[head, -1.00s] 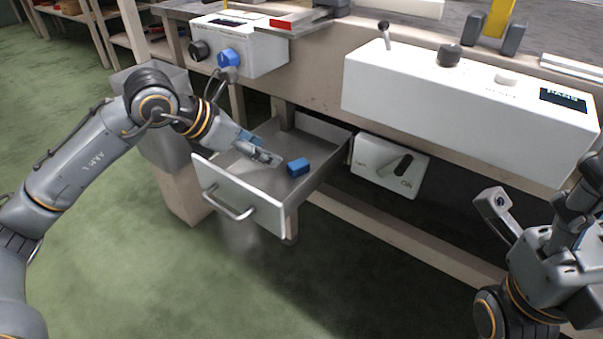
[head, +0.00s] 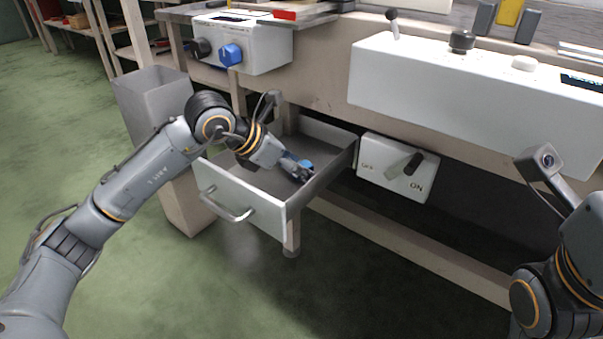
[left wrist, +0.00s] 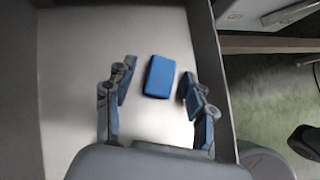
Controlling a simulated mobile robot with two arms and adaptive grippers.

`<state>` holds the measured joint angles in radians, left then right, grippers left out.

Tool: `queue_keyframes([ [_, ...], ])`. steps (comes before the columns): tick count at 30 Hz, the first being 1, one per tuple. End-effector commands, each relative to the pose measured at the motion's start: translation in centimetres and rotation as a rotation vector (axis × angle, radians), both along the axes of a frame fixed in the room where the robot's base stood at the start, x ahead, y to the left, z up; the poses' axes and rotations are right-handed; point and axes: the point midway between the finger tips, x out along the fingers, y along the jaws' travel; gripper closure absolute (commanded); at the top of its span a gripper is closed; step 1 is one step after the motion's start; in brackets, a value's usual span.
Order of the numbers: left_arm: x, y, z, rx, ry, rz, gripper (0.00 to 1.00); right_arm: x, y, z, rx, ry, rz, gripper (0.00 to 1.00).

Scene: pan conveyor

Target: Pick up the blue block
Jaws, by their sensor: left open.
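The blue block (left wrist: 159,76) lies on the floor of the open drawer. In the left wrist view it sits between and slightly beyond the fingertips of my left gripper (left wrist: 156,88), which is open and empty. In the head view my left gripper (head: 297,168) reaches down into the drawer (head: 243,205), and only a small part of the block (head: 306,164) shows beside the fingers. I cannot tell how high the fingers are above the drawer floor. My right arm shows at the right edge of the head view, but its gripper fingers cannot be made out clearly.
The drawer's right wall (left wrist: 208,70) is close to the right finger. A white box with a lever switch (head: 398,167) hangs to the right of the drawer. A box with black and blue knobs (head: 240,45) is above it, and a grey bin (head: 152,100) stands left.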

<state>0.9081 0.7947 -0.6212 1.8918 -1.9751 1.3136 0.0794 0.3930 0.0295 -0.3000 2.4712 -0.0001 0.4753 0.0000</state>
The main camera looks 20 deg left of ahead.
Motion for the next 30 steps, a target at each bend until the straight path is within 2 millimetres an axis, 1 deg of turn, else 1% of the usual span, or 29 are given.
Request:
queue_keyframes([
  [2, 0.0, 0.0, 0.1, 0.0, 0.0, 0.0, 0.45, 0.0, 0.0, 0.0, 0.0, 0.001, 0.0, 0.46],
  [5, 0.0, 0.0, 0.1, 0.0, 0.0, 0.0, 0.64, 0.0, 0.0, 0.0, 0.0, 0.001, 0.0, 0.46],
  [6, 0.0, 0.0, 0.1, 0.0, 0.0, 0.0, 0.72, 0.0, 0.0, 0.0, 0.0, 0.0, 0.0, 0.46],
  [8, 0.0, 0.0, 0.0, -0.001, 0.0, -0.001, 0.84, 0.0, 0.0, 0.0, 0.0, 0.0, 0.0, 0.46],
  [18, 0.0, 0.0, 0.1, -0.001, 0.0, -0.001, 0.85, 0.0, 0.0, 0.0, 0.0, -0.001, 0.0, 0.46],
  [22, 0.0, 0.0, 0.7, 0.0, -0.001, -0.001, 0.85, -0.1, 0.0, 0.3, 0.001, -0.004, 0.002, 0.46],
  [25, 0.0, 0.0, 1.8, -0.001, -0.002, -0.001, 0.85, 0.1, -0.1, 0.5, 0.004, 0.004, 0.002, 0.46],
  [27, 0.0, 0.0, 3.1, -0.001, -0.002, -0.001, 0.85, 1.2, -0.1, -0.2, 0.002, 0.05, 0.001, 0.46],
  [28, 0.0, 0.0, 3.8, -0.001, -0.002, -0.001, 0.85, 1.4, -0.1, -0.2, 0.003, 0.061, 0.001, 0.46],
  [30, -1.0, 0.8, 5.2, 0.002, -0.003, 0.001, 0.85, 1.9, -0.2, -0.4, 0.005, 0.088, 0.003, 0.46],
])
